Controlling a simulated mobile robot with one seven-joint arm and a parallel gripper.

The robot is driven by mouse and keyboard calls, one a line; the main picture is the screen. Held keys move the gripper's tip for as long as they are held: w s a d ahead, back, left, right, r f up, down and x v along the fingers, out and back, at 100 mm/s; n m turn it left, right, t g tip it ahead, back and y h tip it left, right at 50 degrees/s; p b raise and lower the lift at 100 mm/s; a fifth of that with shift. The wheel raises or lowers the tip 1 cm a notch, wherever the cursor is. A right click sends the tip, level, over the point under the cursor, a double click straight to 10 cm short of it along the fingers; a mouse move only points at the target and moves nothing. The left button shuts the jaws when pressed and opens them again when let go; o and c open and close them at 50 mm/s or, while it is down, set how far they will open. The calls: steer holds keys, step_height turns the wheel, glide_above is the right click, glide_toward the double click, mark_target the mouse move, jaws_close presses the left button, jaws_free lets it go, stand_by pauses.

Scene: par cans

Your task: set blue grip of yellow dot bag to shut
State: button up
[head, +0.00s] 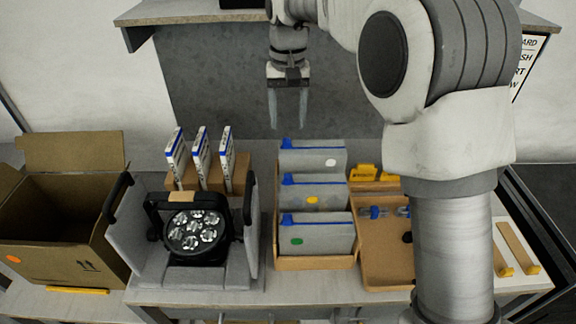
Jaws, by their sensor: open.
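The yellow dot bag (318,196) is the middle of three grey bags standing in a cardboard rack on the table. It has a yellow dot on its front and a blue grip (288,179) along its top edge, with a raised blue piece at the left end. Whether that grip is open or shut is too small to tell. My gripper (288,122) hangs above and behind the bags, pointing down. It is open and empty, apart from every bag.
A white dot bag (312,157) stands behind and a green dot bag (315,238) in front. A par can (194,232) sits in a grey padded case at left, beside an open cardboard box (70,235). A brown tray (385,270) with small blue parts lies right.

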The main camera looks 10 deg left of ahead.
mark_target(288, 176)
step_height(288, 176, down, 17)
steer(key=shift+r, duration=0.1)
stand_by(0.3)
jaws_close()
stand_by(0.3)
stand_by(1.1)
